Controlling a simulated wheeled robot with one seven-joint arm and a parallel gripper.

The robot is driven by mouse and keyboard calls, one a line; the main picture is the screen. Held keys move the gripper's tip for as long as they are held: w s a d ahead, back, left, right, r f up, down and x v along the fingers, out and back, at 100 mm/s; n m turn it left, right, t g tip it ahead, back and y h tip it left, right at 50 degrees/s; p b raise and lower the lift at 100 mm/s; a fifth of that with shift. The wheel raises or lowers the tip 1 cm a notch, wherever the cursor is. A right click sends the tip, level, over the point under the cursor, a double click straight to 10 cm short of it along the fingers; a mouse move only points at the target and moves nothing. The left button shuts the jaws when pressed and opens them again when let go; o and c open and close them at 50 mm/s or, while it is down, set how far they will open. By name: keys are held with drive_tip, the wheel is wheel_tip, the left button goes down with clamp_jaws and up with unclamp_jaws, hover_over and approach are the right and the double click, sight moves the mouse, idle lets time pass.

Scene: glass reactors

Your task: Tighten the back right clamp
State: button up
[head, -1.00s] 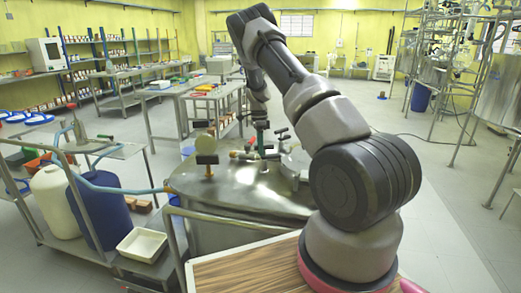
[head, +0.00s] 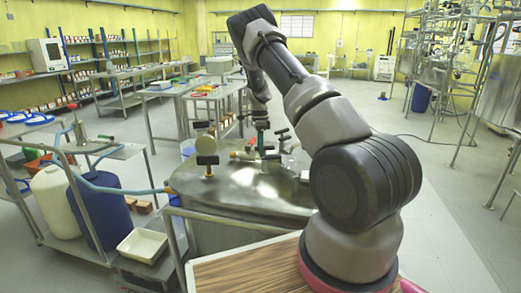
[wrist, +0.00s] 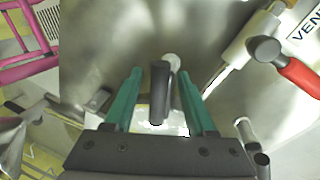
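A steel reactor vessel (head: 235,192) with a domed lid stands in front of me in the head view. More dark clamp handles (head: 283,134) show near the lid's middle, beside my gripper (head: 262,140). In the wrist view my gripper (wrist: 160,95) has two green fingers set wide apart. A dark grey clamp handle (wrist: 160,90) stands between them, with a visible gap on each side. Which clamp this is, I cannot tell for sure.
A red-handled valve (wrist: 295,72) lies to the right in the wrist view, beside a pale pipe. A cart on the left holds a white drum (head: 50,192), a blue drum (head: 103,208) and a white tray (head: 143,245). A blue hose (head: 115,188) runs towards the vessel.

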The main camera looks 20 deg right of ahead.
wheel_tip(320, 180, up, 11)
drive_tip(key=w, duration=0.2)
drive_tip(key=shift+d+f, duration=0.2)
drive_tip(key=shift+d, duration=0.05)
idle(0.4)
drive_tip(key=s+a+r+n+t+y, duration=0.15)
drive_tip(key=s+r+n, duration=0.25)
drive_tip(key=s+r, duration=0.65)
drive_tip(key=s+a+r+n+t+y, duration=0.1)
drive_tip(key=s+a+r+n+t, duration=0.25)
drive_tip(key=s+r, duration=0.65)
drive_tip(key=s+a+r+n+t, duration=0.2)
drive_tip(key=s+n, duration=0.2)
drive_tip(key=s, duration=0.5)
drive_tip(key=s+a+r+n+t, duration=0.2)
drive_tip(key=s+n, duration=0.3)
drive_tip(key=s, duration=0.5)
drive_tip(key=shift+s+a+r+h, duration=0.3)
drive_tip(key=shift+a+r+h, duration=0.25)
drive_tip(key=shift+r, duration=0.3)
drive_tip(key=shift+o, duration=0.2)
